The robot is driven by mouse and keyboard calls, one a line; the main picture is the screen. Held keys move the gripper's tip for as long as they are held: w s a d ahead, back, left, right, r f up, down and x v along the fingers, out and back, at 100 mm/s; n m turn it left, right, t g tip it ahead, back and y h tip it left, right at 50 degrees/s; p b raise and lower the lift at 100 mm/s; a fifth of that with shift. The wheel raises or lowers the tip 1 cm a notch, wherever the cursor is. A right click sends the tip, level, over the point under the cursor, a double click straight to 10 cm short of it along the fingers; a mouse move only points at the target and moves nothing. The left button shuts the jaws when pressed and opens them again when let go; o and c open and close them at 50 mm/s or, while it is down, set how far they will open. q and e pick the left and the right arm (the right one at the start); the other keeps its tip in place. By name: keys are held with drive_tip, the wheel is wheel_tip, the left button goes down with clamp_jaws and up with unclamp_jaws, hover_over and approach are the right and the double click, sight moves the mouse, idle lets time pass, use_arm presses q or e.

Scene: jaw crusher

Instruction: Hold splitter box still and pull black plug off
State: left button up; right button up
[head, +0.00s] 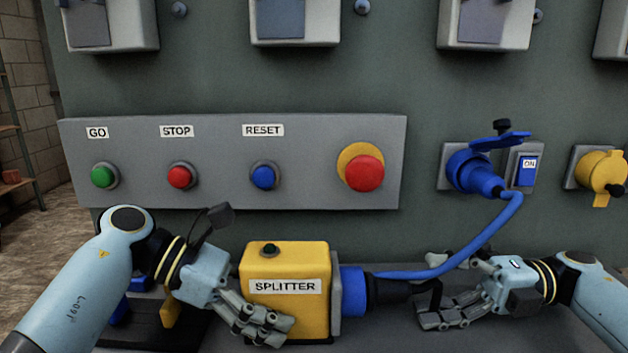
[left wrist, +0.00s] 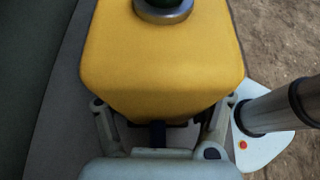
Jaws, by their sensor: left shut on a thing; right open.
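The yellow splitter box (head: 287,268), labelled SPLITTER, stands in front of the grey panel in the head view. My left gripper (head: 262,328) is shut on its lower left part. In the left wrist view the yellow box (left wrist: 160,60) sits between the fingers of my left gripper (left wrist: 160,135). A blue socket (head: 352,291) is on the box's right side, with the black plug (head: 388,290) in it. A blue cable (head: 450,262) runs from the plug up to a blue connector on the panel. My right gripper (head: 432,305) is open, just right of the black plug; contact cannot be told.
A control strip (head: 220,190) with green, red and blue buttons and a red emergency knob (head: 364,173) is above the box. The blue connector (head: 472,172), an ON switch (head: 526,171) and a yellow-capped socket (head: 601,174) are at the right.

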sight(376, 291)
use_arm(q)
drive_tip(key=shift+f, duration=0.15)
use_arm(e)
drive_tip(key=shift+a, duration=4.45)
drive_tip(key=c, duration=1.3)
drive_tip(key=o, duration=1.4)
drive_tip(key=shift+d, duration=0.1)
drive_tip(key=d, duration=1.1)
drive_tip(key=shift+d, duration=0.4)
use_arm(q)
drive_tip(key=o, duration=1)
